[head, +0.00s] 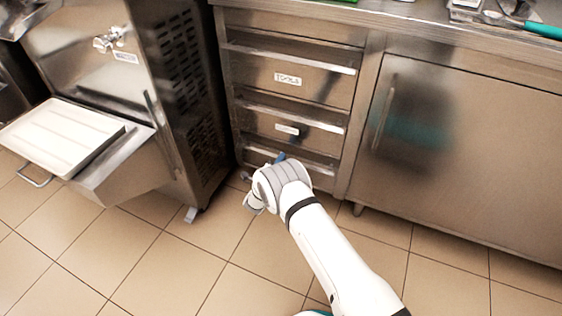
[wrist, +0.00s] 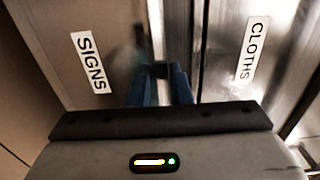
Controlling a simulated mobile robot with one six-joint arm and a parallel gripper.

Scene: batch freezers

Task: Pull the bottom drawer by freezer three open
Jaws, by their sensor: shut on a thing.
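The bottom drawer (head: 322,177) is the lowest front in the steel drawer stack, partly hidden behind my arm in the head view. In the wrist view a front labelled SIGNS (wrist: 92,62) lies left of my fingers and one labelled CLOTHS (wrist: 250,55) lies right of them. My gripper (head: 280,158) is at the bottom drawer's upper edge. In the wrist view its blue fingers (wrist: 162,88) are shut on the drawer's handle lip (wrist: 160,69), between the two labels. The drawer looks about flush with the stack, though my wrist hides part of it.
Above are the middle drawer (head: 290,128) and the TOOLS drawer (head: 290,78). A freezer (head: 90,45) with a white tray (head: 62,138) on a projecting shelf stands left. A cabinet door (head: 470,130) with a vertical handle is right. The tiled floor (head: 240,295) in front is clear.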

